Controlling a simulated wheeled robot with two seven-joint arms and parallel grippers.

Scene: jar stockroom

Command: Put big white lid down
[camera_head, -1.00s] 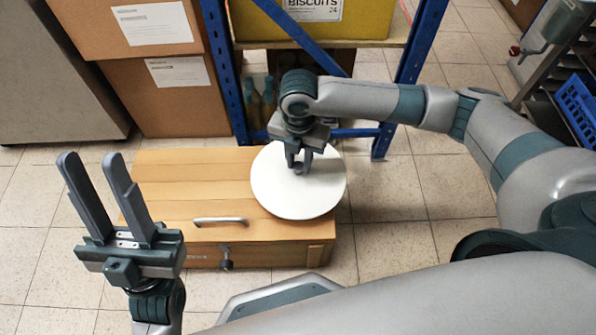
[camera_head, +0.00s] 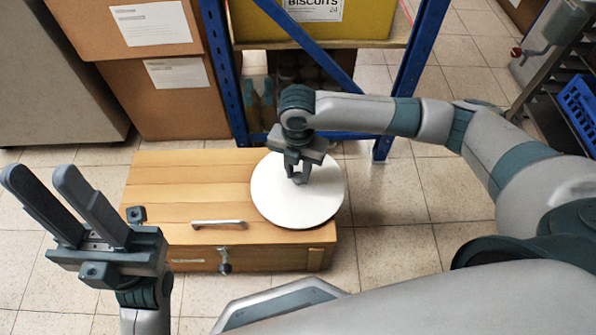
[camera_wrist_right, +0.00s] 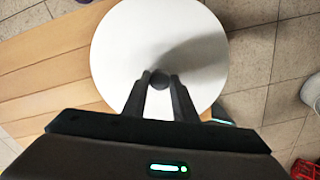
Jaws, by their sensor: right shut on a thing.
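The big white lid (camera_head: 297,207) is a flat round disc at the right end of the wooden chest. Its dark knob (camera_wrist_right: 159,80) shows in the right wrist view between my right fingertips. My right gripper (camera_head: 297,178) is shut on the knob from above. The lid also fills the middle of the right wrist view (camera_wrist_right: 130,40). It overlaps the chest's top; I cannot tell whether it touches it. My left gripper (camera_head: 55,190) is open and empty, left of the chest.
The wooden chest (camera_head: 180,190) has a metal handle (camera_head: 218,223) and a latch (camera_head: 224,262) at its front. A blue-framed shelf (camera_head: 240,110) with a yellow biscuits box (camera_head: 350,28) stands behind it. Cardboard boxes (camera_head: 180,105) stand at the back left. Tiled floor (camera_head: 385,240) is clear on the right.

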